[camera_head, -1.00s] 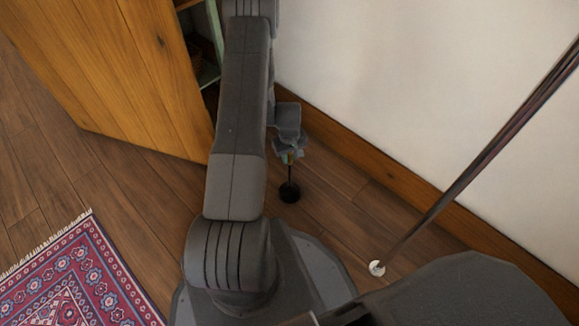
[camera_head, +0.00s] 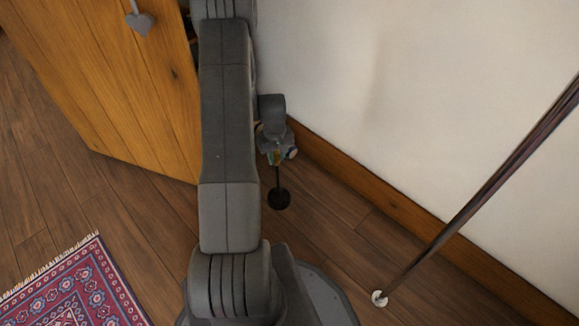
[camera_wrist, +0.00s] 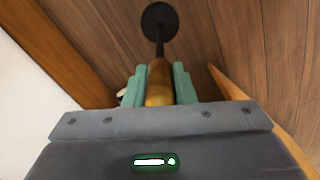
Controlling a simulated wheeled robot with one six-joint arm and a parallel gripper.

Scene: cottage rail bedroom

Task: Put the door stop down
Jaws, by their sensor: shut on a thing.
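The door stop has a brass-coloured handle (camera_wrist: 159,84), a thin dark rod and a round black foot. In the head view its black foot (camera_head: 279,198) hangs below my gripper (camera_head: 277,155), close to the wall. In the wrist view the foot (camera_wrist: 159,19) is at the top centre, over the wooden floor. My gripper (camera_wrist: 159,88) has its green fingers shut on the handle, one on each side. I cannot tell whether the foot touches the floor.
A wooden door (camera_head: 110,80) with a grey heart hanger (camera_head: 140,20) stands at left. A white wall with a wooden baseboard (camera_head: 400,210) runs along the right. A dark pole (camera_head: 480,190) leans there. A patterned rug (camera_head: 75,290) lies at lower left. Bare floor (camera_head: 330,200) lies beside the foot.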

